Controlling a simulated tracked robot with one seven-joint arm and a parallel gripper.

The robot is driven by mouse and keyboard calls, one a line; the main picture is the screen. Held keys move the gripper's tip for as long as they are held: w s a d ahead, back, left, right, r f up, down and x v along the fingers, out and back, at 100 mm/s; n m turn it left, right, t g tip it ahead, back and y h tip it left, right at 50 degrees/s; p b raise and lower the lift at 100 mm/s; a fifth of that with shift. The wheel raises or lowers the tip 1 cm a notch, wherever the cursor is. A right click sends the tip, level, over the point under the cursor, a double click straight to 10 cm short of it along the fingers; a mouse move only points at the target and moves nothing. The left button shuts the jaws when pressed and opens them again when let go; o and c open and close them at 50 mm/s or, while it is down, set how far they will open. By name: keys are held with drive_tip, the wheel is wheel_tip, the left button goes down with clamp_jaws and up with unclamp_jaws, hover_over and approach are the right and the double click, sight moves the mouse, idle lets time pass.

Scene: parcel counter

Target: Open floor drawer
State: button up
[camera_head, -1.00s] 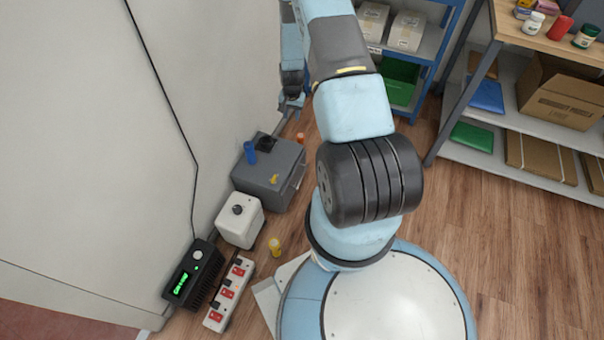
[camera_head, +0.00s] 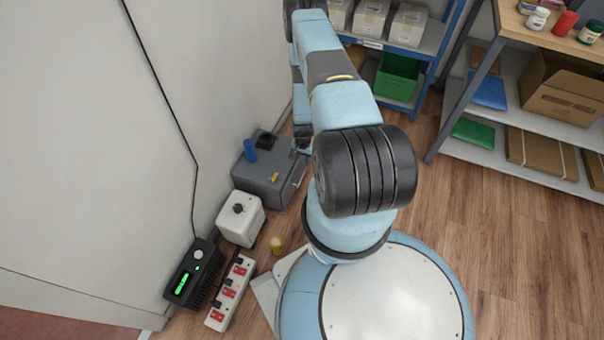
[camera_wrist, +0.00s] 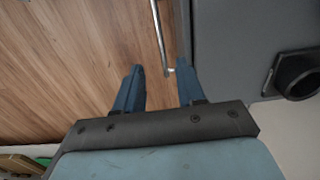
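The floor drawer is a grey box (camera_head: 265,180) on the floor against the wall in the head view. Its bar handle (camera_head: 299,172) is on the right side, partly hidden by my arm. In the wrist view the grey box (camera_wrist: 230,45) fills the upper right, and the metal handle (camera_wrist: 160,35) runs down to the fingers. My gripper (camera_wrist: 158,85) is open, with its two blue fingers apart. The handle's lower end lies between the fingertips, close to the right finger. I cannot tell whether they touch. The drawer looks shut.
A blue cylinder (camera_head: 249,151) stands on the grey box. A white box (camera_head: 240,218), a yellow cylinder (camera_head: 276,245), a red-switched power strip (camera_head: 230,293) and a black device (camera_head: 192,273) are nearby. Wooden floor (camera_head: 500,260) is clear at right; shelves (camera_head: 540,150) stand behind.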

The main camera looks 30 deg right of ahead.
sight(303, 175)
wheel_tip(303, 175, down, 12)
drive_tip(key=shift+f, duration=0.1)
idle(0.5)
drive_tip(key=shift+c, duration=0.5)
clamp_jaws()
drive_tip(key=shift+a, duration=0.1)
drive_tip(key=shift+s, duration=0.2)
